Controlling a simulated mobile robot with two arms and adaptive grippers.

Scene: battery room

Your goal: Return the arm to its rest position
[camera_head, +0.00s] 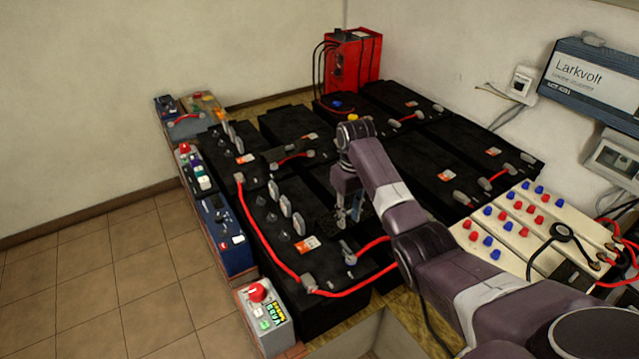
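My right arm comes in from the lower right and reaches over the bank of black batteries (285,222). My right gripper (350,212) points down at the middle of the bank, close to the battery tops. It is small and dark against the batteries, so I cannot tell whether its fingers are open or shut, or whether it touches anything. My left gripper is not in view.
Red cables (275,250) run across the batteries. A red box (352,62) stands at the back. Control boxes (228,238) line the left edge, with a grey one (264,318) in front. Terminal strips (505,230) lie at right, below a Larkvolt unit (590,78). Floor (90,285) at left is clear.

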